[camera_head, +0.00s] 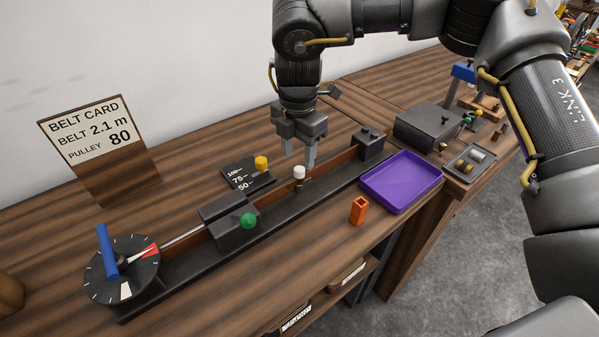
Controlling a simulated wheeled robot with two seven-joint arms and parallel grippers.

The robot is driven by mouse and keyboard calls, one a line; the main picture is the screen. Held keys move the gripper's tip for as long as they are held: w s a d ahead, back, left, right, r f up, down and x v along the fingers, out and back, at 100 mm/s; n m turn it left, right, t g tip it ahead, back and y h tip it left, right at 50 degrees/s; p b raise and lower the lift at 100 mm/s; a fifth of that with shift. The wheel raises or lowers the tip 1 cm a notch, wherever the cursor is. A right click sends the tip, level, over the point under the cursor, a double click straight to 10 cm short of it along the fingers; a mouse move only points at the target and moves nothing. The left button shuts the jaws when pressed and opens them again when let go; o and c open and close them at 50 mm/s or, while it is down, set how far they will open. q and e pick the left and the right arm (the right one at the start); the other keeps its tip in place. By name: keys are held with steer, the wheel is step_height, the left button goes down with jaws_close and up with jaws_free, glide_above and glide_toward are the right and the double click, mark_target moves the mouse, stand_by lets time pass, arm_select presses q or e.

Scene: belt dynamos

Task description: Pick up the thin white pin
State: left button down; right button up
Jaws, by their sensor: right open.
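A small white-topped pin (299,172) stands upright at the back slot of the long dark belt device (180,275) on the wooden table. Its lower part is dark and hard to make out. My right gripper (299,155) points straight down just above it, jaws open, with one finger on each side of the line to the pin. The fingertips look above or level with the white top; I cannot tell whether they touch it. My left gripper is not in view.
A yellow knob (261,162) stands on a numbered black plate behind the device. A green knob (248,220) is on its block. A purple tray (372,190) and an orange square tube (358,210) stand to the right. A dial with a blue handle (107,252) is at left.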

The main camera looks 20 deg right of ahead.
mark_target(300, 168)
steer(key=f, duration=0.2)
steer(key=f+p, duration=0.1)
steer(key=shift+d+f, duration=0.2)
steer(key=shift+f, duration=0.55)
steer(key=shift+c, duration=1.2)
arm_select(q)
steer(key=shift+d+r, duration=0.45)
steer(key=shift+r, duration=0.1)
arm_select(e)
jaws_close()
